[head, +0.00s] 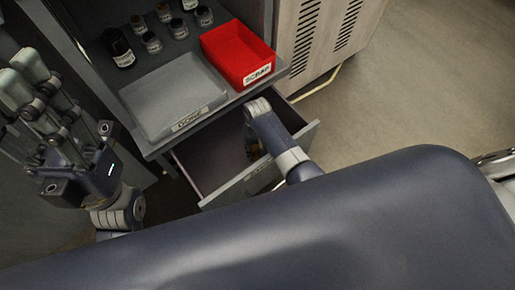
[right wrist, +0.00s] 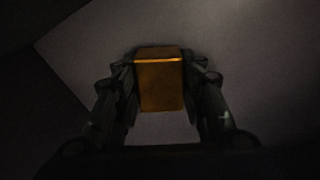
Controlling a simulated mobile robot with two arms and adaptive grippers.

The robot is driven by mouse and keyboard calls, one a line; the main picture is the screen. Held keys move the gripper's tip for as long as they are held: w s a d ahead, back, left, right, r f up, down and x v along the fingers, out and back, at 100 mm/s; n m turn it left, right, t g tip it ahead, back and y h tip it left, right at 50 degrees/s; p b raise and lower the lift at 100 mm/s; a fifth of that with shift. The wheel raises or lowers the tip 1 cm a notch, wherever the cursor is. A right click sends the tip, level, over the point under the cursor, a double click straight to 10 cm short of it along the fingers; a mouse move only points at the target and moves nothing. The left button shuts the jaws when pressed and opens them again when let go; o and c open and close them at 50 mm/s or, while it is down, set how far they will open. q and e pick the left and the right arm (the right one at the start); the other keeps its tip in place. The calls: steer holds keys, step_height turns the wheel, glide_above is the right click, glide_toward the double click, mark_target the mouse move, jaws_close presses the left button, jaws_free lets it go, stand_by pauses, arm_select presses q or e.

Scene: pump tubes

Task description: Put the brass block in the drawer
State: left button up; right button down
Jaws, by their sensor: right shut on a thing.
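The brass block (right wrist: 160,84) sits between the two fingers of my right gripper (right wrist: 162,95) in the right wrist view. The fingers are shut on its sides. The drawer (head: 208,172) is pulled open below the worktop in the head view. My right arm reaches down into it, and its gripper is mostly hidden there; a small brownish patch shows low inside. The view around the block is dark, with a grey surface behind it; I cannot tell whether the block touches the drawer floor. My left gripper (head: 40,85) is at the left with its fingers raised and apart, holding nothing.
A grey tray labelled DONE (head: 170,95) and a red bin labelled SCRAP (head: 235,52) stand on the worktop above the drawer. Several dark jars (head: 152,42) stand behind them. A vented beige cabinet (head: 320,35) is to the right, with open floor (head: 420,90) beyond.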

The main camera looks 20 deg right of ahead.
steer(key=shift+w, duration=0.1)
steer(key=c, duration=1)
jaws_free()
steer(key=shift+f, duration=0.15)
steer(key=shift+c, duration=0.2)
